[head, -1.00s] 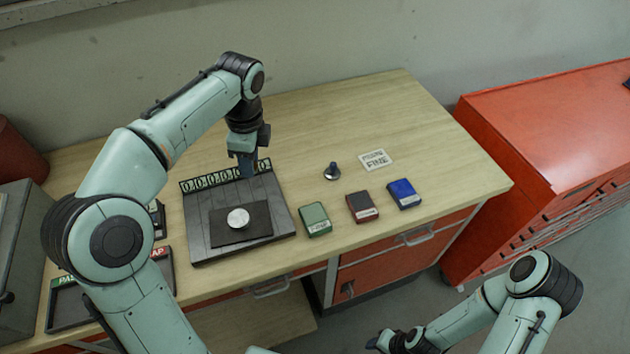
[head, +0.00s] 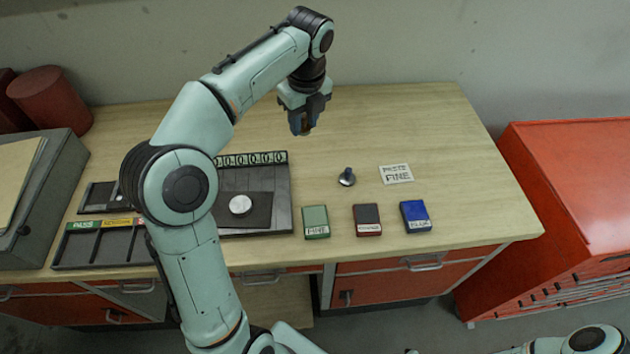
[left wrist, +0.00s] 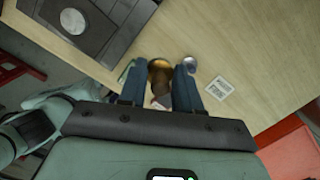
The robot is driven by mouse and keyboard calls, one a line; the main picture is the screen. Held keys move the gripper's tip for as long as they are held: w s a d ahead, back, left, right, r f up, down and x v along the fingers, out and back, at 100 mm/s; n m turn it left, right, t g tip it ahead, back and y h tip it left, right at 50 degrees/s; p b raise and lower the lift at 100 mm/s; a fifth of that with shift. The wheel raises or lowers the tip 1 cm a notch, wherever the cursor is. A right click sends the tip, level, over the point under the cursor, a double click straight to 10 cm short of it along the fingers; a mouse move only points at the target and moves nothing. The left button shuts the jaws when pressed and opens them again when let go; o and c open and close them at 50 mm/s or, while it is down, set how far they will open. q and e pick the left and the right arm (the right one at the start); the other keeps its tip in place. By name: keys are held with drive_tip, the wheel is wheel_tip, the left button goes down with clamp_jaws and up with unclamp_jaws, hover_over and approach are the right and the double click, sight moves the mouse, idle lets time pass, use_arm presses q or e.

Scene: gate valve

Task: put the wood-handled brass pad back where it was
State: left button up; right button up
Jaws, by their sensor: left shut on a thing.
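My left gripper (head: 303,122) is shut on the wood-handled brass pad and holds it above the bench (head: 440,130), behind the small blue-handled metal piece. In the left wrist view the brass pad (left wrist: 160,68) shows as a round golden top between the two dark fingers; its brown wooden part is partly hidden by them. In the head view the fingers hide most of it. A blue-handled metal piece (head: 347,178) stands on the bench, beside a white card (head: 396,174) reading FINE. My right gripper is out of view.
A dark board (head: 282,205) with a number strip carries a white disc (head: 240,205) on a black pad. Green (head: 316,222), dark red (head: 367,220) and blue (head: 415,216) boxes line the front edge. A divided tray (head: 100,262) lies at left. The right and back bench is clear.

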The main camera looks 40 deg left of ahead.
use_arm(q)
drive_tip(key=b, duration=0.3)
hover_over(304, 184)
drive_tip(key=f, duration=1.3)
drive_tip(key=shift+s+d+f, duration=0.1)
drive_tip(key=shift+d+f, duration=0.1)
drive_tip(key=shift+f+b, duration=0.35)
drive_tip(key=shift+f, duration=2.8)
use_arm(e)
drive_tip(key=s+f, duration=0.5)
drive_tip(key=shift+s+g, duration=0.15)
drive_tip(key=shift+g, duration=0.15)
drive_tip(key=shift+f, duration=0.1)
use_arm(q)
drive_tip(key=shift+f, duration=0.2)
drive_tip(key=o, duration=0.7)
drive_tip(key=shift+o, duration=0.2)
